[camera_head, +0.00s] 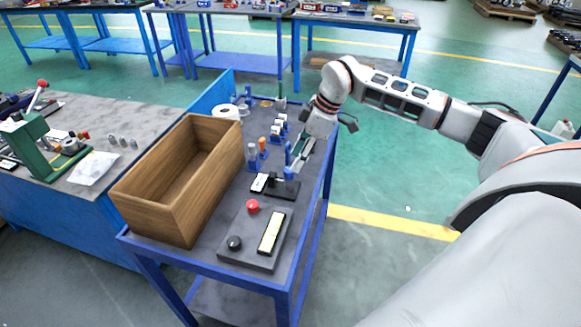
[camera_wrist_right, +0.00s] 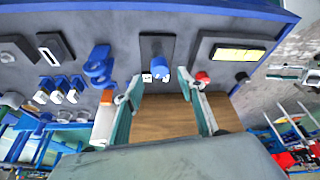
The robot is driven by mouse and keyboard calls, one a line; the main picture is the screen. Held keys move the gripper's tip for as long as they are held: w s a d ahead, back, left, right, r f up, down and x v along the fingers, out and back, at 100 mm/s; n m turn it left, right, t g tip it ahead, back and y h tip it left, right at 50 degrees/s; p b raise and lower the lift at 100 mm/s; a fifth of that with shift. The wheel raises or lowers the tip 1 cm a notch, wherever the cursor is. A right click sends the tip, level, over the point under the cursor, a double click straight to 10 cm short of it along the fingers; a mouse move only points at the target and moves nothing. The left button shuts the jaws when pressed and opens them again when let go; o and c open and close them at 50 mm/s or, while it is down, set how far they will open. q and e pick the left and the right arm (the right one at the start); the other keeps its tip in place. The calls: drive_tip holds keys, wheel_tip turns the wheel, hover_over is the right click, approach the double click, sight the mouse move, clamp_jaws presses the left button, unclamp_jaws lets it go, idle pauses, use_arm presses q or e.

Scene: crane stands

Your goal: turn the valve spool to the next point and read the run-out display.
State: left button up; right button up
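A blue fixture on a black base (camera_head: 285,189) stands on the bench; the wrist view also shows the blue fixture (camera_wrist_right: 158,70), with small white faces at its foot. I cannot make out the valve spool itself. A small white-faced device (camera_head: 260,182) lies left of the base; its reading is too small to read. My right gripper (camera_head: 298,158) is above and just behind the fixture. In the wrist view its two fingers (camera_wrist_right: 157,84) are apart, with the fixture showing between their tips and nothing visibly held. Contact cannot be told. My left gripper is out of view.
A deep wooden box (camera_head: 150,205) fills the left side. Blue holders and an orange-topped piece (camera_head: 263,142) stand behind the fixture.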

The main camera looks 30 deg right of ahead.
sight(289, 179)
drive_tip(key=x, duration=0.5)
drive_tip(key=c, duration=1.1)
